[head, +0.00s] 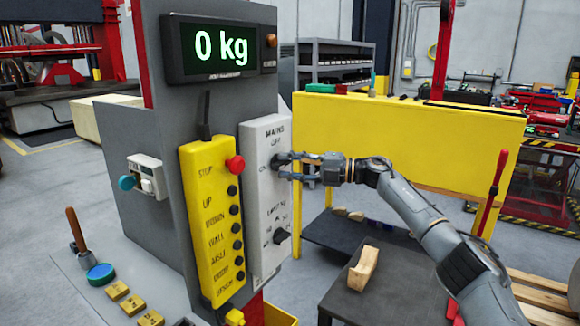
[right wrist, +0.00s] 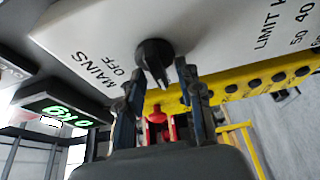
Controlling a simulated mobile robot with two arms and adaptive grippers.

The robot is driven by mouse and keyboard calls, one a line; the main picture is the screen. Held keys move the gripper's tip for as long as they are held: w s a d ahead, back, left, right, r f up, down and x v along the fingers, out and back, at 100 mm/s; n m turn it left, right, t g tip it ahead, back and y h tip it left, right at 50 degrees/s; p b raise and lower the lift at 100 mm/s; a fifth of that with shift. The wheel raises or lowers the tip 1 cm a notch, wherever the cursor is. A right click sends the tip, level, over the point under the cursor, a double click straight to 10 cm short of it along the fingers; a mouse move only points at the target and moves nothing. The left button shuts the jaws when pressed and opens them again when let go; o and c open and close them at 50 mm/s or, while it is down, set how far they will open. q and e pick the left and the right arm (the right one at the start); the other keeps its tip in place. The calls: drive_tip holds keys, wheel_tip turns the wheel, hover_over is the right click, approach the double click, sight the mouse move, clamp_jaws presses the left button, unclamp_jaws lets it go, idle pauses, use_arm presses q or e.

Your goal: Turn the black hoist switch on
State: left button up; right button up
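The black rotary switch marked MAINS (right wrist: 153,56) sits on a light grey panel (head: 266,205), with the OFF label beside it. In the right wrist view its grip bar points down the picture, between my fingers. My right gripper (head: 286,166) is at the panel in the head view and largely hides this switch. In the right wrist view my right gripper (right wrist: 161,82) is open, one finger on each side of the switch's grip bar, with gaps showing. I cannot tell whether a finger touches it. My left gripper is not in view.
A second black knob (head: 281,235) sits lower on the panel. A yellow button box (head: 212,220) with a red stop button (head: 235,165) is close at the left. The display (head: 220,48) reads 0 kg. A wooden block (head: 363,268) lies on a dark table below my right arm.

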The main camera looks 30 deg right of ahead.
drive_tip(key=v, duration=1.2)
idle(0.4)
